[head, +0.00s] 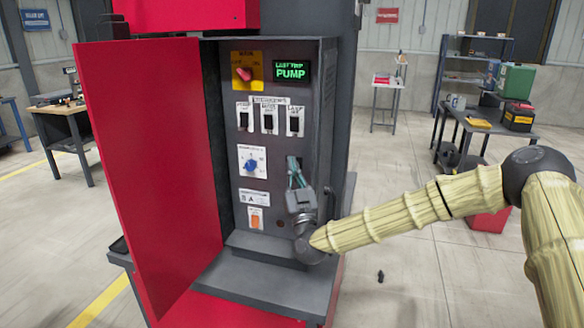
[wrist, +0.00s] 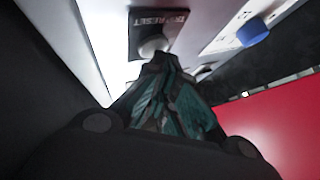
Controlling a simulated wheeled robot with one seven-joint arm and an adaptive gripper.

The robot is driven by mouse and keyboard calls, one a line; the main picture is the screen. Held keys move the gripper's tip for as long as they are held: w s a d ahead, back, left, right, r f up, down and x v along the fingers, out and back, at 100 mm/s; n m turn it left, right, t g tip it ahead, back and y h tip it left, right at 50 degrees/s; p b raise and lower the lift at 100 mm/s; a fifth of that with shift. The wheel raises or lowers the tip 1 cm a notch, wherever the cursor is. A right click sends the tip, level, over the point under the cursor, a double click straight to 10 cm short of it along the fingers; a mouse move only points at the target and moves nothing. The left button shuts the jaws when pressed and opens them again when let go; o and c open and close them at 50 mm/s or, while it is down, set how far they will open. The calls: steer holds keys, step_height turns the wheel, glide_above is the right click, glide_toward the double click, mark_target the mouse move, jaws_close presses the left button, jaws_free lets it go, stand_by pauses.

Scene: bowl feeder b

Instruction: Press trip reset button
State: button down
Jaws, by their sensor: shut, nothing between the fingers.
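The trip reset button is a pale round knob (wrist: 152,45) on a dark plate (wrist: 172,20) lettered "RESET" in the wrist view. My gripper (wrist: 163,62) is shut and empty, with its tips right at the lower edge of the knob. I cannot tell whether they touch it. In the head view my gripper (head: 294,163) is inside the open control cabinet (head: 325,80), against the right part of its panel (head: 270,160). It covers the button there, so the button cannot be made out in that view.
The red cabinet door (head: 145,170) stands open at the left. The panel also carries a red knob (head: 243,74), a green "LAST TRIP PUMP" display (head: 291,71), several black switches, a blue dial (head: 251,165) and an orange switch (head: 255,219). A grey ledge (head: 265,285) juts out below.

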steer(key=shift+w+d, duration=0.1)
steer(key=shift+d, duration=0.2)
stand_by(0.4)
steer(key=shift+f, duration=0.1)
steer(key=shift+s, duration=0.65)
steer(key=shift+s+a+b, duration=0.2)
steer(key=shift+s+a, duration=0.1)
steer(key=shift+s, duration=0.55)
steer(key=shift+s+a+b, duration=0.25)
steer(key=shift+s+a, duration=0.1)
steer(key=shift+s, duration=0.45)
steer(key=shift+s+a+b, duration=0.2)
steer(key=shift+s+a, duration=0.1)
steer(key=shift+s, duration=0.55)
